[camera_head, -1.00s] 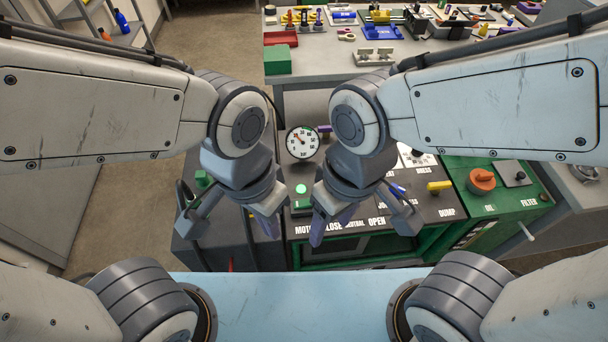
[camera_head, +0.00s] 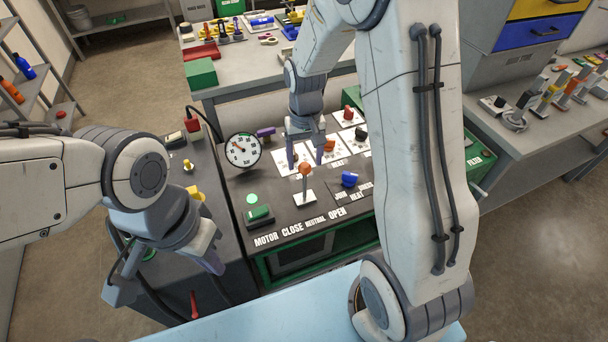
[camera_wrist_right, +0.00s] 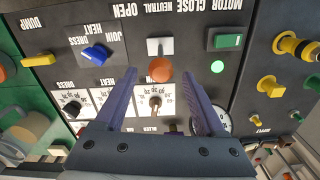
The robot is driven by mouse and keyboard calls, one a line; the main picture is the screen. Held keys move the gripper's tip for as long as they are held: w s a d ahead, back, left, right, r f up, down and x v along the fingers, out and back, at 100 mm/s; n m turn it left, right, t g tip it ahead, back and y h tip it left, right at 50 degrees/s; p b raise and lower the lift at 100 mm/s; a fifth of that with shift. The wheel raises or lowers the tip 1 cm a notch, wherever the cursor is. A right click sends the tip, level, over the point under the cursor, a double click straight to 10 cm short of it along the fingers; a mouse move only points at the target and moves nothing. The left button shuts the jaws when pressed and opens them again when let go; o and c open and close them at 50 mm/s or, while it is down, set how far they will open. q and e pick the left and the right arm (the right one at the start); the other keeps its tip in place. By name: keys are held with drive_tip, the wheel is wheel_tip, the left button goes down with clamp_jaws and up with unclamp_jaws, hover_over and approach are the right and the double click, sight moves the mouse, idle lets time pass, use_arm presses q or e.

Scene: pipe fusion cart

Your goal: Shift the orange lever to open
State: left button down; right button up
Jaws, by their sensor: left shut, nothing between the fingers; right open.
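The orange lever (camera_head: 304,172) has a round orange knob on a thin stalk. It stands roughly upright on a white plate on the dark panel, above the printed CLOSE, NEUTRAL and OPEN labels. The right wrist view shows its knob (camera_wrist_right: 159,69) between and around the level of the fingertips. My right gripper (camera_head: 306,153) is open and empty, just behind the lever in the head view; contact cannot be told. It fills the lower part of the right wrist view (camera_wrist_right: 156,75). My left gripper (camera_head: 212,262) is shut and empty, off the panel's left front.
A green motor switch (camera_head: 259,215) and gauge (camera_head: 243,150) lie left of the lever. A blue knob (camera_head: 349,178) sits close to its right. Several dial knobs stand behind it. My right arm covers the panel's right side.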

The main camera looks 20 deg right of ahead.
sight(305, 182)
wheel_tip(305, 182, down, 7)
drive_tip(key=shift+r, duration=0.1)
idle(0.3)
clamp_jaws()
idle(1.3)
